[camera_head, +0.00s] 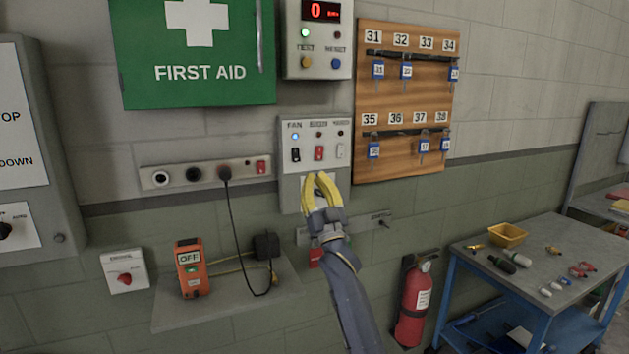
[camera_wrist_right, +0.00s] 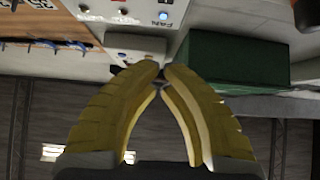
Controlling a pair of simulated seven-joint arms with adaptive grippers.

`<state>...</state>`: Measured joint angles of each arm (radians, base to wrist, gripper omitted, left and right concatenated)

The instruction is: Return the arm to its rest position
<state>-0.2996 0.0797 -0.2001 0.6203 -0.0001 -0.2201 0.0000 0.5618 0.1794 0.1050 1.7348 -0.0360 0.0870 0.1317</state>
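My right gripper (camera_head: 317,178) has yellow fingers and is in front of the lower part of the fan switch panel (camera_head: 316,150). Its arm comes up from the bottom of the head view. In the right wrist view the right gripper's (camera_wrist_right: 161,70) fingertips come together with nothing between them. The panel's switches and a blue light also show at the top of that view. My left gripper is in neither view.
A shelf (camera_head: 225,311) with an orange device (camera_head: 192,268) is left of my arm. A fire extinguisher (camera_head: 413,305) and a workbench (camera_head: 530,285) with small items are right of it. A key board (camera_head: 405,100) and a green first aid box (camera_head: 195,85) hang above.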

